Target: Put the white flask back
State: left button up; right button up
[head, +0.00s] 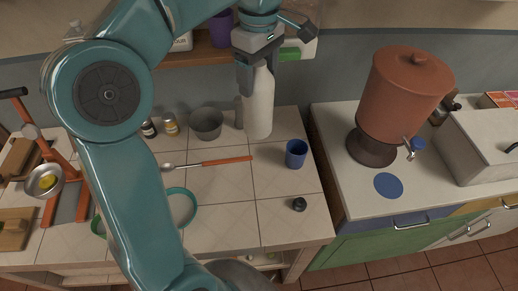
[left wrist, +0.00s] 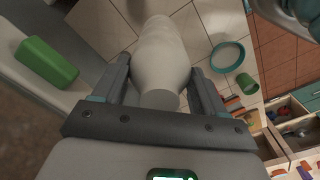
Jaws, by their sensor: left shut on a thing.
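The white flask (head: 259,105) is upright at the back of the tiled counter, just under the shelf's front edge. I cannot tell whether its base touches the tiles. My left gripper (head: 257,62) comes down from above and is shut on the flask's upper part. In the left wrist view the flask (left wrist: 160,48) sits between the two fingers of my left gripper (left wrist: 160,75). My right gripper is not in view.
A shelf (head: 198,53) with a green block (head: 297,52) runs behind. A grey bowl (head: 206,123), spice jars (head: 170,124), a blue cup (head: 296,153) and an orange-handled spoon (head: 226,161) surround the flask. The counter's front right is mostly clear.

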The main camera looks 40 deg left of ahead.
aim_at(260, 135)
pick_arm(q)
jog(key=f, duration=1.2)
jog(key=shift+s+d+f, duration=0.1)
jog(key=shift+d+f, duration=0.1)
jog(key=shift+f, duration=0.15)
jog(key=shift+d+f, duration=0.15)
jog(key=shift+f, duration=0.55)
notch_tip(260, 135, down, 4)
jog(key=shift+r, duration=0.2)
jog(key=shift+f+b, duration=0.25)
jog(key=shift+b, duration=0.15)
jog(key=o, duration=1.5)
jog(key=shift+c, duration=0.2)
jog(key=shift+r, duration=0.1)
